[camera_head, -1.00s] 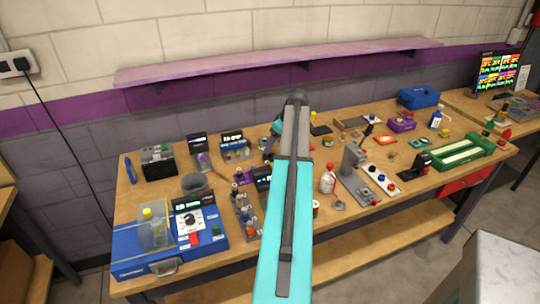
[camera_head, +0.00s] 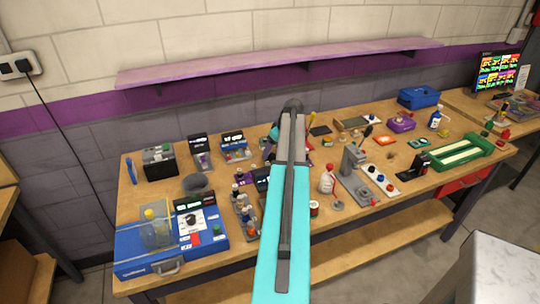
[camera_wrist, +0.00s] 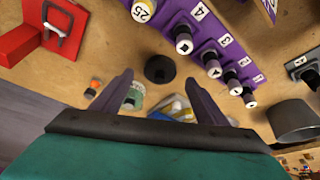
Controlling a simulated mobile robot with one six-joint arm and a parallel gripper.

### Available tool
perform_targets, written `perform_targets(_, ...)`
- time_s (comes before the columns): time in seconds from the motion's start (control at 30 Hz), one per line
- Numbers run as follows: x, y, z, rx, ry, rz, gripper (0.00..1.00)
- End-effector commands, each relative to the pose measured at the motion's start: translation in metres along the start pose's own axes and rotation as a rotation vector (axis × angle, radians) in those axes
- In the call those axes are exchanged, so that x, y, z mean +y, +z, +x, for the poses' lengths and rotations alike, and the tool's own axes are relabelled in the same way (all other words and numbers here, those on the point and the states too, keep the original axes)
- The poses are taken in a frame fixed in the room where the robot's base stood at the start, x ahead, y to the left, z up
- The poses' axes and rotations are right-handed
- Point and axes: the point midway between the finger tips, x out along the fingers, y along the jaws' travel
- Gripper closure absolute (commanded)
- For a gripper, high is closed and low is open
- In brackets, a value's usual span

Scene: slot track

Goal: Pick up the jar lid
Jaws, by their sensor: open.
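In the wrist view, a dark round disc (camera_wrist: 159,69) with a small central mark lies on the wooden bench; it may be the jar lid, but I cannot tell for certain. My gripper (camera_wrist: 159,78) is open and empty, with its two purple-grey fingers apart. The disc shows in the gap between the fingertips, and I see no contact. In the head view my arm covers the middle of the bench, and my gripper is mostly hidden behind it.
Near the disc, a purple rack (camera_wrist: 218,50) holds numbered sockets, and a red block (camera_wrist: 18,42) stands at upper left. A grey cup (camera_wrist: 293,120) is at right. In the head view, a blue case (camera_head: 170,265) and a green tray (camera_head: 462,153) stand on the crowded bench.

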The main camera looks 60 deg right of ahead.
Motion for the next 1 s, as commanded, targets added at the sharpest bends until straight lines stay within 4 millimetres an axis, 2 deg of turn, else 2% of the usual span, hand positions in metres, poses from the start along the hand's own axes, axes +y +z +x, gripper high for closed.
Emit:
perform_targets(0.33, 0.001, -0.001, 0.028, 0.0, 0.0, 0.0, 0.33)
perform_targets(0.93, 0.001, 0.0, 0.03, 0.0, 0.0, 0.0, 0.33)
perform_targets(1.0, 0.001, 0.0, 0.03, 0.0, 0.0, 0.0, 0.43)
